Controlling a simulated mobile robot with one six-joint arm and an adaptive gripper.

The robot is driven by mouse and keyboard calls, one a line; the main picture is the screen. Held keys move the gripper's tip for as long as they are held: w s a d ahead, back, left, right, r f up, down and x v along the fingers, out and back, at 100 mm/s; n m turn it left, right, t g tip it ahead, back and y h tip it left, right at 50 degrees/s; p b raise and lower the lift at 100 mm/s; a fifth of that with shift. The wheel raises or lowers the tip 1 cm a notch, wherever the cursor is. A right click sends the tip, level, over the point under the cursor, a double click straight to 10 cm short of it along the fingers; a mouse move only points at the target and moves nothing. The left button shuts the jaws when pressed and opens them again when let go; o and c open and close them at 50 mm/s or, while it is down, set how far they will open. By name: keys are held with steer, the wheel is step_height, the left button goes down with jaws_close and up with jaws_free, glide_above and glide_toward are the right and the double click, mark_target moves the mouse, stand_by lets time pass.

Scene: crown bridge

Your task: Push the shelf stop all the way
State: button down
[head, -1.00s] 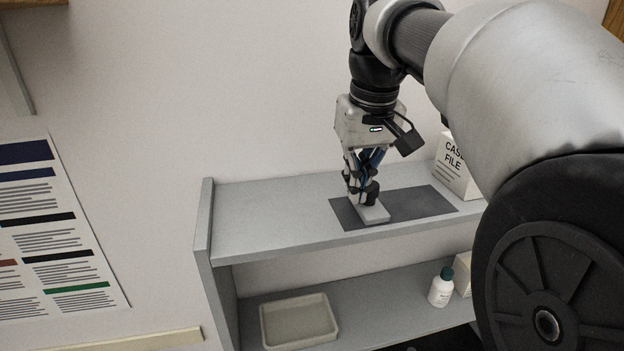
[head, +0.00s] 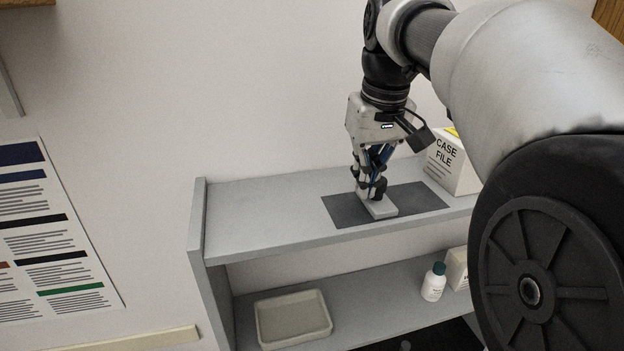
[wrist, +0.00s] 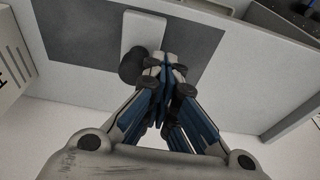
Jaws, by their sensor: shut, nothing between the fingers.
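The shelf stop is a light grey block (head: 381,209) lying on a dark mat (head: 345,211) on the upper shelf. In the wrist view, the block (wrist: 143,32) has a round black knob (wrist: 132,66) at its near end. My gripper (head: 372,194) is shut and empty, pointing down at the block's back end. In the wrist view, my gripper's fingertips (wrist: 169,62) are just right of the knob, very close to it; I cannot tell if they touch. The fingers hide part of the stop in the head view.
A white CASE FILE box (head: 455,165) stands on the upper shelf, right of the mat. The upper shelf (head: 262,208) is bare left of the mat, up to an end panel (head: 198,222). The lower shelf holds a tray (head: 293,340) and a white bottle (head: 434,283).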

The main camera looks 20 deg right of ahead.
steer(key=shift+d+p, duration=1.55)
steer(key=shift+d, duration=3.45)
steer(key=shift+a, duration=0.8)
step_height(320, 180, up, 3)
steer(key=shift+f+p, duration=0.15)
steer(key=shift+p, duration=1.1)
steer(key=shift+r, duration=2.15)
